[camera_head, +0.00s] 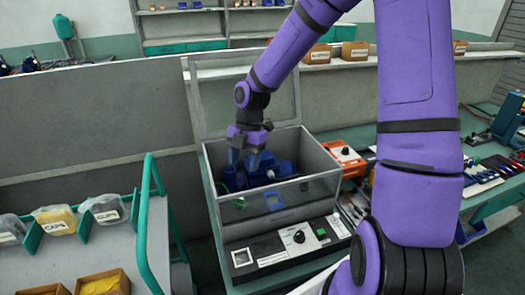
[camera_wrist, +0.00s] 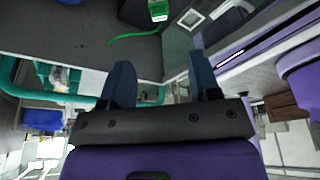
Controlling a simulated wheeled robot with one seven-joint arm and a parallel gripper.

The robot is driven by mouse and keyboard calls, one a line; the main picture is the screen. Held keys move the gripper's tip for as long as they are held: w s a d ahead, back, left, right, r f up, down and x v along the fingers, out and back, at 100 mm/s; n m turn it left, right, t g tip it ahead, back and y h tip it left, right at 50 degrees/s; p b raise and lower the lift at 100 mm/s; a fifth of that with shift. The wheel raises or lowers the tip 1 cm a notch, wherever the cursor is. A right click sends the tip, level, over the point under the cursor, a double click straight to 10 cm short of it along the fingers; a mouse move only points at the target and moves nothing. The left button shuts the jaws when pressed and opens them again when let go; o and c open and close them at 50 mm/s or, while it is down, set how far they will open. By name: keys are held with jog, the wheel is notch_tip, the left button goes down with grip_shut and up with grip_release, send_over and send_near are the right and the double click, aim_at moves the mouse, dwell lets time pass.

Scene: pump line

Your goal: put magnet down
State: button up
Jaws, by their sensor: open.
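My gripper (camera_head: 246,160) reaches down into the open-topped, clear-walled box (camera_head: 325,187), above its left part. In the wrist view my gripper (camera_wrist: 162,85) shows two dark blue fingers spread apart, with nothing held between them. A blue machine (camera_head: 272,170), which looks like a pump, sits inside the box, close to the right of the fingers. I cannot make out the magnet for certain in either view. A dark item with a green-and-white face (camera_wrist: 158,10) and a curved green strand (camera_wrist: 132,38) lie beyond the fingers in the wrist view.
The box's clear lid (camera_head: 245,100) stands raised behind it. A control panel (camera_head: 285,250) with a black knob lies in front. An orange-topped unit (camera_head: 345,157) stands to the right. A teal-railed cart (camera_head: 145,225) with bags of caps is at the left.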

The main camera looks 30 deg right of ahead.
jog(key=s+d+r+m+t+h, duration=0.1)
jog(key=s+d+r+m+t, duration=0.1)
jog(key=s+r+m, duration=0.9)
jog(key=s+d+r+m+t+h, duration=0.1)
jog(key=s+r+m+t, duration=0.4)
jog(key=s+r+m, duration=0.7)
jog(key=shift+d+r+m+h, duration=0.4)
jog(key=shift+d+r+m, duration=0.05)
jog(key=shift+r+m, duration=0.45)
